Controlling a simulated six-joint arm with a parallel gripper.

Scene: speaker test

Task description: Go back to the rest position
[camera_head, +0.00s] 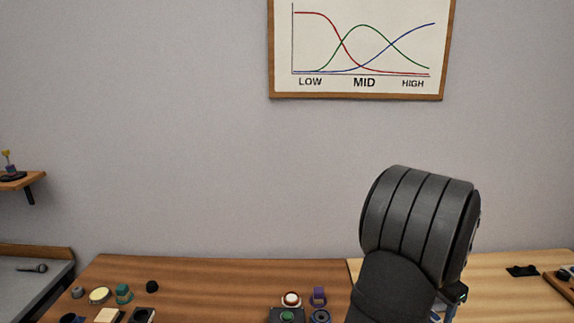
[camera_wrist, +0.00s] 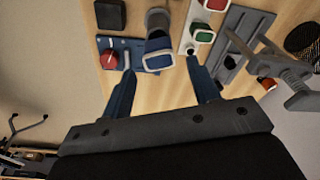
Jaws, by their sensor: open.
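My gripper (camera_wrist: 160,68) shows in the wrist view as two blue fingers spread apart, with nothing held between them. Past the fingertips is a pale wooden bench top (camera_wrist: 125,20) with parts on it. A blue-faced part (camera_wrist: 158,60) shows near the gap between the fingers; I cannot tell its distance from them. In the head view my dark arm rises at the lower right, and its gripper cannot be made out there.
In the wrist view a blue panel with a red knob (camera_wrist: 109,59) lies near the left finger, and a grey clamp-like frame (camera_wrist: 270,60) stands at right. In the head view a brown bench (camera_head: 210,285) holds several small parts, and a chart (camera_head: 362,45) hangs above.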

